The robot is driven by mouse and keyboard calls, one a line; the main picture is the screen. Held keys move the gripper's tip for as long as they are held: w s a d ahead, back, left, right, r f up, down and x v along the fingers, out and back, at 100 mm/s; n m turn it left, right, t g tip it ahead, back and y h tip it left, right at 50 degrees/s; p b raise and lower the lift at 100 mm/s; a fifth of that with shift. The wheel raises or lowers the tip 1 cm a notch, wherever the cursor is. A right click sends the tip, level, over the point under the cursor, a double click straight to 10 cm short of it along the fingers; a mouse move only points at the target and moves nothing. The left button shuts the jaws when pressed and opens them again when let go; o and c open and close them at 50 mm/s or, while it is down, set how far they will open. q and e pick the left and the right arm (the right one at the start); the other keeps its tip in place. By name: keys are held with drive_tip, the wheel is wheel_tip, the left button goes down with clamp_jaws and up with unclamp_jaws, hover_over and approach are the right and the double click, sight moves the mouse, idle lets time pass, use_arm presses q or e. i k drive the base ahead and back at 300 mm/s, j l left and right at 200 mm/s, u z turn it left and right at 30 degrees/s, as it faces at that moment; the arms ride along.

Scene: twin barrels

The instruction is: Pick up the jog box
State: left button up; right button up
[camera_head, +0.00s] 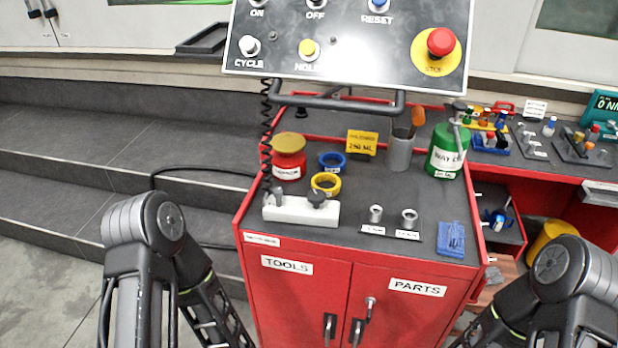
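The jog box (300,211) appears to be the white box with grey knobs on its top. It lies flat at the front left of the red cabinet's dark top. A coiled black cord hangs down at its left end from the control panel (345,40). Only links of my two arms show, low at the left and low at the right. Both of my grippers are outside the picture, and nothing of mine touches the box.
Behind the box stand a red jar (289,160), a blue ring (332,161) and a yellow ring (326,183).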

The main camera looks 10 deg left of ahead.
sight(294, 210)
drive_tip(key=j+z, duration=0.1)
drive_tip(key=z, duration=0.3)
drive_tip(key=j+z, duration=0.15)
drive_tip(key=z, duration=0.3)
drive_tip(key=j+z, duration=0.15)
drive_tip(key=z, duration=0.25)
drive_tip(key=j+z, duration=0.1)
drive_tip(key=z, duration=0.35)
drive_tip(key=k+j+z, duration=0.45)
drive_tip(key=j, duration=0.2)
drive_tip(key=k+j+z, duration=0.4)
drive_tip(key=k, duration=0.25)
drive_tip(key=k+j, duration=0.4)
drive_tip(key=k, duration=0.05)
